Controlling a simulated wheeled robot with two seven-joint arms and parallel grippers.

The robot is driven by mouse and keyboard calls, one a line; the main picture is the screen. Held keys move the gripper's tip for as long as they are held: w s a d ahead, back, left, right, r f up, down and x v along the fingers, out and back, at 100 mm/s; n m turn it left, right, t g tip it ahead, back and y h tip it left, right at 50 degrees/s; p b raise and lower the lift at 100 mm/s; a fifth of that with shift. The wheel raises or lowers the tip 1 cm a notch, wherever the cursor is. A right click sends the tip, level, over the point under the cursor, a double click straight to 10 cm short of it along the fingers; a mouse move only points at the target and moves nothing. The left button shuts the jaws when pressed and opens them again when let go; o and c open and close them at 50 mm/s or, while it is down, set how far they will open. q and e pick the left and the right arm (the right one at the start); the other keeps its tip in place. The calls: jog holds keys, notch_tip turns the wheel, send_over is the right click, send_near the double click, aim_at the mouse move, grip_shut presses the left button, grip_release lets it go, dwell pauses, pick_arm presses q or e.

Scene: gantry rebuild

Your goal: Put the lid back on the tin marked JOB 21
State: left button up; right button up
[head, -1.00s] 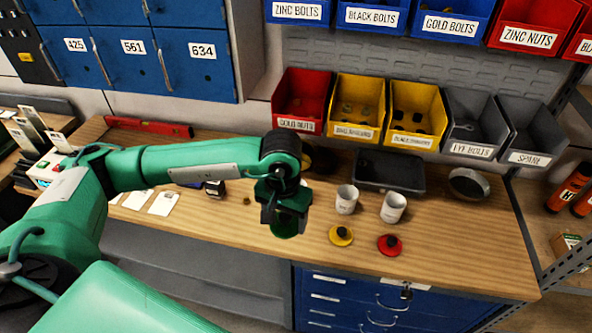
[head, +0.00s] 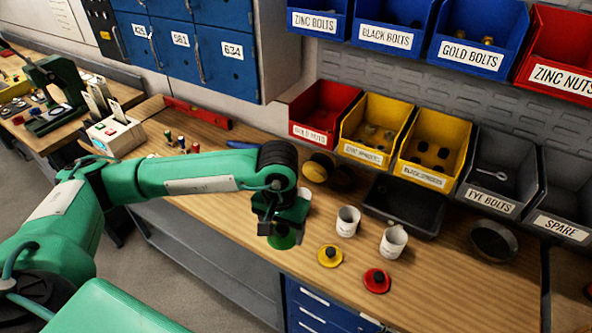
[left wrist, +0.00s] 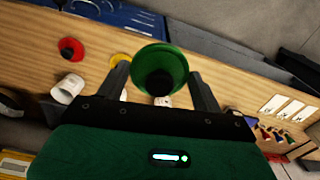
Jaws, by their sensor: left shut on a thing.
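My left gripper (head: 283,228) is shut on a green lid with a black knob (head: 284,241), held above the bench near its front edge. In the left wrist view the green lid (left wrist: 174,62) sits between the fingers, its knob facing the camera. Two white tins (head: 347,222) (head: 393,241) stand open on the bench, right of the gripper. A third white tin (head: 304,193) is mostly hidden behind my gripper. Their markings are too small to read. A yellow lid (head: 329,257) and a red lid (head: 377,281) lie in front of the tins. My right gripper is out of view.
A black tray (head: 403,208) and a round dark dish (head: 493,240) lie behind and right of the tins. Labelled bins (head: 435,150) line the back. A red level (head: 197,114) lies at the back left. Bare bench (head: 440,275) shows at the right.

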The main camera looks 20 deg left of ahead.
pick_arm(q)
jog(key=f, duration=0.1)
jog(key=b, duration=0.1)
jog(key=f, duration=0.1)
jog(key=shift+w+d+f+b, duration=0.15)
jog(key=shift+d+f+b, duration=0.1)
jog(key=shift+f+b, duration=0.05)
jog(key=s+f+b, duration=0.3)
jog(key=f+b, duration=1)
jog(key=f, duration=1.2)
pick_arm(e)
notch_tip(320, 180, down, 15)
pick_arm(q)
jog(key=r+p, duration=0.2)
jog(key=p, duration=0.1)
jog(key=s+r+p, duration=0.1)
jog(key=r+p, duration=0.1)
jog(key=p, duration=0.1)
jog(key=shift+a+r, duration=0.1)
jog(key=shift+a, duration=0.05)
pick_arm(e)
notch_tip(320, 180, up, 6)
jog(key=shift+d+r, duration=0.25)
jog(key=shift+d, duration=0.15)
pick_arm(q)
jog(key=shift+a, duration=0.1)
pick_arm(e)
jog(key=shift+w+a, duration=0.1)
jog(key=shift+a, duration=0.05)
